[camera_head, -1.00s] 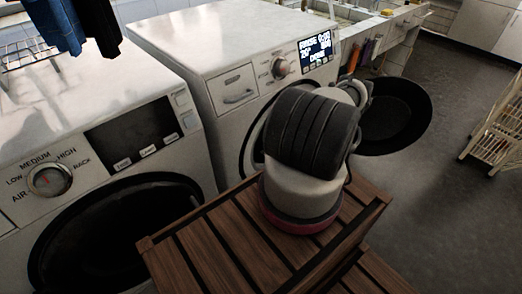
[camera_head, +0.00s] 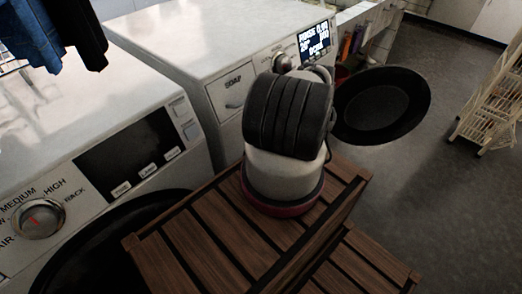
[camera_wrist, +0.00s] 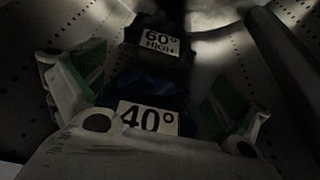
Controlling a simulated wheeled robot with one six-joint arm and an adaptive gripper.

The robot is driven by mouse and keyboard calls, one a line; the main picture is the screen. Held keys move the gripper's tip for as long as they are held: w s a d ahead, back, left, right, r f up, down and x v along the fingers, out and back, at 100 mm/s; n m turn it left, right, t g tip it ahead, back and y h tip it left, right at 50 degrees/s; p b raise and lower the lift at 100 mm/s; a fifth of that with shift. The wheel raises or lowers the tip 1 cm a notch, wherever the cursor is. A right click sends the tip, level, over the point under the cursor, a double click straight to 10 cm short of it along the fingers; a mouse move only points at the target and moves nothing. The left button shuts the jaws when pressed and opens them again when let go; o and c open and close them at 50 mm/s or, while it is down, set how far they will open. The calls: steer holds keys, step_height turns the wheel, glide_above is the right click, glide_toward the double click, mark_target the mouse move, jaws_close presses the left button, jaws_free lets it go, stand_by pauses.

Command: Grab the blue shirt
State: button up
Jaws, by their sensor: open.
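In the wrist view my gripper (camera_wrist: 160,98) is open inside a dark, perforated metal drum (camera_wrist: 228,55). A dark blue cloth (camera_wrist: 152,86) with a white "40°" label (camera_wrist: 148,117) lies between its two green-padded fingers. A black cloth (camera_wrist: 158,64) with a "60° HIGH" label lies just beyond it. I cannot tell whether the fingers touch the blue cloth. In the head view my arm hides the gripper and the drum opening. Blue and dark garments (camera_head: 42,35) also hang at the top left of that view.
A white washing machine (camera_head: 185,45) has its round black door (camera_head: 383,104) swung open to the right of my arm. A second machine with a dial (camera_head: 38,219) stands at the left. A pale shelf rack (camera_head: 492,100) stands at the right. Grey floor lies clear between.

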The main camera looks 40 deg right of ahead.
steer(key=shift+x, duration=1.55)
steer(key=c, duration=1.5)
steer(key=shift+c, duration=0.4)
